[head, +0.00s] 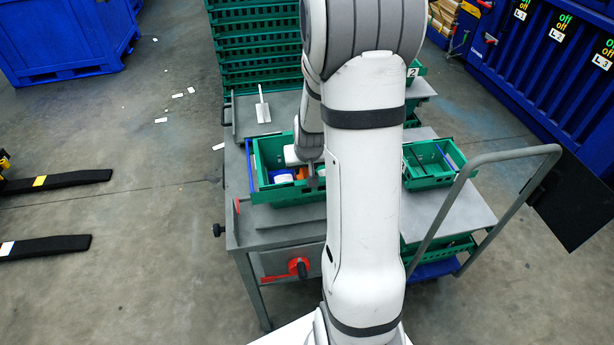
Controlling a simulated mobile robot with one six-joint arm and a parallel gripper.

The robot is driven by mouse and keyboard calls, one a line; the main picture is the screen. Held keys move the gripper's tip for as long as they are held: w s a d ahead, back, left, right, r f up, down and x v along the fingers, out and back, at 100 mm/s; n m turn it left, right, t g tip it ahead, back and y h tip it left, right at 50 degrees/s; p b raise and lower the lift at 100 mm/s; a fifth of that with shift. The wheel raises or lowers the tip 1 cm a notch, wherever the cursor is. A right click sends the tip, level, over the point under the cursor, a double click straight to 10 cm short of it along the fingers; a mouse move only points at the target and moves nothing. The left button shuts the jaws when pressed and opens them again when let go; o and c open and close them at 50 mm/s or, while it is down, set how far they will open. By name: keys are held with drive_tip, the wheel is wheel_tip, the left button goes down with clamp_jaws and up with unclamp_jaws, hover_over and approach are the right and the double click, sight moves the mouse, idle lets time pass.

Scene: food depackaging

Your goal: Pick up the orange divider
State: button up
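A small patch of orange (302,173), which looks like the orange divider, shows inside the green crate (262,190) on the metal table. Most of it is hidden behind my arm and the crate's contents. My gripper (315,183) reaches down into the right part of this crate, close beside the orange patch. The fingers are small and partly covered by my arm. I cannot tell whether they are open or touch the divider.
White and blue items (283,178) lie in the crate left of the orange. A second green crate (430,172) stands on a cart at the right, beside a grey handle rail (470,175). Stacked green crates (255,50) rise behind. A white scoop-like tool (262,108) is on the table's back part.

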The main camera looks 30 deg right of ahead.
drive_tip(key=shift+f, duration=0.1)
drive_tip(key=shift+c, duration=0.5)
clamp_jaws()
